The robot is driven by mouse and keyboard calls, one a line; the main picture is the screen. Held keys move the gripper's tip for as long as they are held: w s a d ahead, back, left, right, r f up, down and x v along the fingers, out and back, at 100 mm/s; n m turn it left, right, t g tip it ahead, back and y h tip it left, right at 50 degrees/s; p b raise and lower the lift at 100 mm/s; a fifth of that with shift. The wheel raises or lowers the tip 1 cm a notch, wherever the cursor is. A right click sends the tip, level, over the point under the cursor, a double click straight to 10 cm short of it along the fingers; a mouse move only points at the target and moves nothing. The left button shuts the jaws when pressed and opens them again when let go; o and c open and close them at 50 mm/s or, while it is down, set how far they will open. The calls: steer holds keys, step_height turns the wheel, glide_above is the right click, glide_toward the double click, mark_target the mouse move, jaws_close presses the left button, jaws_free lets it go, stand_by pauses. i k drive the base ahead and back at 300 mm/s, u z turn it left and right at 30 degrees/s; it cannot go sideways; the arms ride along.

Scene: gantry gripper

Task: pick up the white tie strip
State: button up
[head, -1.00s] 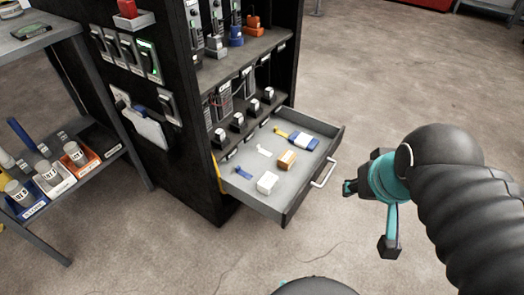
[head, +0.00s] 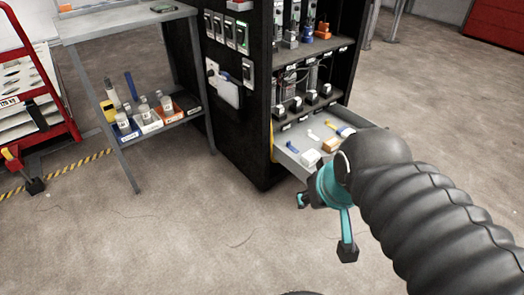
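The white tie strip (head: 313,137) appears to be the small, thin white piece lying in the open grey drawer (head: 287,160), near its back left. It is small in the view, so its exact shape is hard to tell. My gripper (head: 324,226) is spread open and empty, in front of the drawer and nearer the camera. It is apart from the strip. My black arm hides the drawer's right front part and its handle.
The drawer also holds a white block (head: 311,158), an orange-brown box (head: 330,145), a blue piece (head: 291,145) and a yellow piece (head: 330,125). The black cabinet (head: 262,110) stands behind. A grey shelf table (head: 120,30) is left. Floor in front is clear.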

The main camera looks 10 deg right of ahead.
mark_target(309, 133)
steer(key=u, duration=0.35)
steer(key=k, duration=0.55)
steer(key=u, duration=0.95)
steer(key=i, duration=1.25)
steer(key=z, duration=1)
steer(key=i, duration=0.8)
steer(key=z, duration=1.25)
steer(key=i, duration=0.6)
steer(key=u, duration=0.1)
